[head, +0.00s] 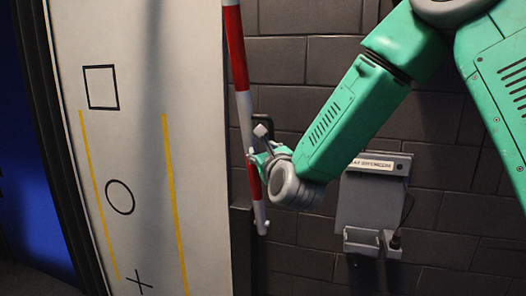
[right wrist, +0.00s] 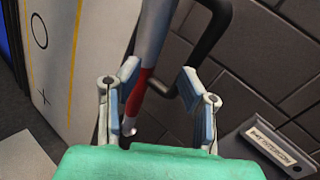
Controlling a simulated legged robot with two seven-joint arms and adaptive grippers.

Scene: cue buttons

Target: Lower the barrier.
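The barrier is a red and white striped pole (head: 237,62) that stands almost upright, with its lower end (head: 262,226) in front of the dark wall. In the right wrist view the pole (right wrist: 153,42) runs down past the left finger, and its lower end shows beyond the fingers. My right gripper (head: 258,152) is at the lower part of the pole. In the right wrist view its two fingers (right wrist: 160,82) are spread apart, with the pole at or between them. I cannot tell whether they touch it. My left gripper is not in view.
A black bent bar (right wrist: 213,40) stands just right of the pole. A pale panel (head: 135,150) with a square, a circle, a cross and yellow lines is at the left. A grey labelled wall box (head: 370,205) hangs on the brick wall, right of my gripper.

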